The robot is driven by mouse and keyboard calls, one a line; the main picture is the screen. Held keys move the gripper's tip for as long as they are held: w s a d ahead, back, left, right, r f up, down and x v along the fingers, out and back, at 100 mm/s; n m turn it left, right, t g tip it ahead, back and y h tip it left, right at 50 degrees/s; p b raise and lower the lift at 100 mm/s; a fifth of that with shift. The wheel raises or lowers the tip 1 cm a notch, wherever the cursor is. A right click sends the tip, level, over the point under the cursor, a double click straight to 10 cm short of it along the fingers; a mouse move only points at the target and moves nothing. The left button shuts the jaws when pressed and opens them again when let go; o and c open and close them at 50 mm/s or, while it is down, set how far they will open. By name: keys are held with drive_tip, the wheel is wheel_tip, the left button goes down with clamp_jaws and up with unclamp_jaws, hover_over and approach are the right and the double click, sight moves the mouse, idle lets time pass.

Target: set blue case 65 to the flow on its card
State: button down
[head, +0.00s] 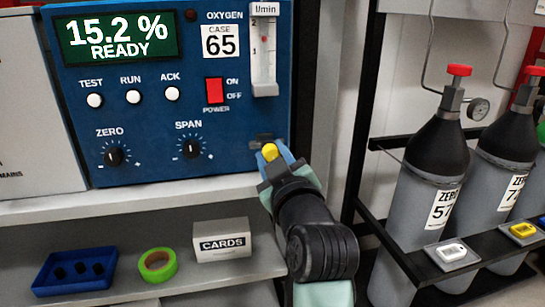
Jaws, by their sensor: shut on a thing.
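Blue case 65 (230,120) stands on the shelf, its display reading 15.2 % READY. Its flow tube (264,50), marked l/min, is at the top right; a small reddish mark shows inside, too small to read surely against the scale. My gripper (271,154) reaches the panel's lower right, below the flow tube. It is shut on a small yellow knob (270,151), with a dark fitting just above it. The fingers hide part of the knob. A white CARDS box (222,240) sits on the lower shelf; no readable card shows.
The red power switch (214,90) and the ZERO (114,156) and SPAN (192,148) knobs are left of my gripper. A blue tray (75,270) and green tape (157,264) lie on the lower shelf. Gas cylinders (430,195) stand in a rack at right.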

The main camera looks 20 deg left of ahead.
drive_tip(key=c, duration=0.5)
unclamp_jaws()
drive_tip(key=p+v, duration=0.2)
drive_tip(key=v, duration=1.1)
drive_tip(key=shift+p, duration=0.35)
